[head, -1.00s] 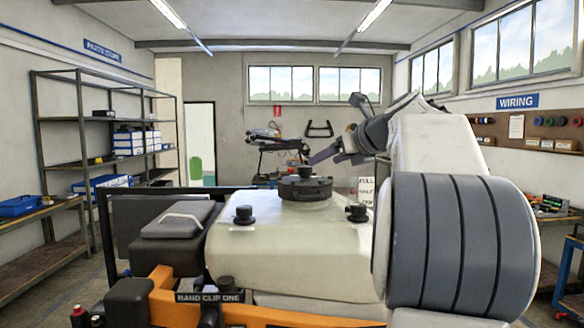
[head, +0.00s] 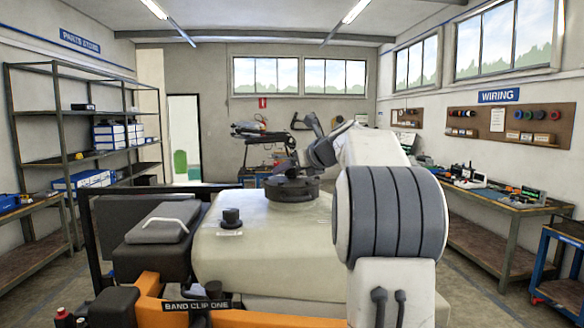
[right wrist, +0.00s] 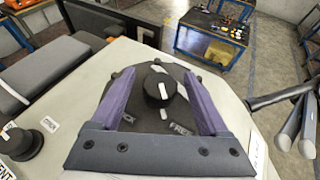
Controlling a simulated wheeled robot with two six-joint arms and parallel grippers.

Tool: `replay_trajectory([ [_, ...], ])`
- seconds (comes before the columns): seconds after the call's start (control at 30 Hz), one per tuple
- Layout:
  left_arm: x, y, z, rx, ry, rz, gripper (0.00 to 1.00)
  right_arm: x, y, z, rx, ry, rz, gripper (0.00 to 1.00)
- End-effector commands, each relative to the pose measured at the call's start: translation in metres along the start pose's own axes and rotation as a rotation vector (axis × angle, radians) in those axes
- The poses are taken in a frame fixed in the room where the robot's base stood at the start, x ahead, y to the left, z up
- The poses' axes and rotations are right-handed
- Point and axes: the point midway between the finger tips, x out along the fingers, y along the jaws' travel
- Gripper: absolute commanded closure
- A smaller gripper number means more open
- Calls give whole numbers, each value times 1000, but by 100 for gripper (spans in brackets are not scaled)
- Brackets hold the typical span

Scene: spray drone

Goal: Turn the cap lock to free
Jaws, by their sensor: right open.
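The dark round tank cap (head: 291,190) sits on top of the cream tank (head: 270,240). In the right wrist view the cap (right wrist: 145,125) carries a black round lock knob (right wrist: 160,89) with a white pointer line. The word FREE (right wrist: 181,129) shows on the cap, below and right of the knob. My right gripper (right wrist: 158,80) is open, its two purple fingers on either side of the knob, with gaps between. In the head view my right gripper (head: 290,165) is just above the cap, partly hidden by my arm. My left gripper is not in view.
A smaller black knob (head: 231,217) stands on the tank left of the cap. A dark box with a handle (head: 165,222) and an orange frame (head: 150,295) lie beside the tank. Shelves (head: 85,150) stand at left, a workbench (head: 500,205) at right.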

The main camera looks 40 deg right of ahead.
Motion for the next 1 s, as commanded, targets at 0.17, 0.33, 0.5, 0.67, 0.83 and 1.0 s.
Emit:
replay_trajectory([
  [0.17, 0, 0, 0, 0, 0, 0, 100, 0, -1, 0, 0, 0, -1, 22],
  [0.33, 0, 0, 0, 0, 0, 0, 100, -1, -1, 0, 0, 0, -1, 87],
  [0.5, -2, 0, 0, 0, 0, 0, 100, -1, -2, 0, -2, 2, 8, 100],
  [0.67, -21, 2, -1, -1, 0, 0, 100, -2, -4, 4, -40, 6, 109, 100],
  [0.83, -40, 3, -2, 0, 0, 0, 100, -2, -2, 3, -87, 5, 221, 100],
  [1.0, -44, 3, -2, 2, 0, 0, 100, -1, -1, 0, -105, 1, 260, 100],
])
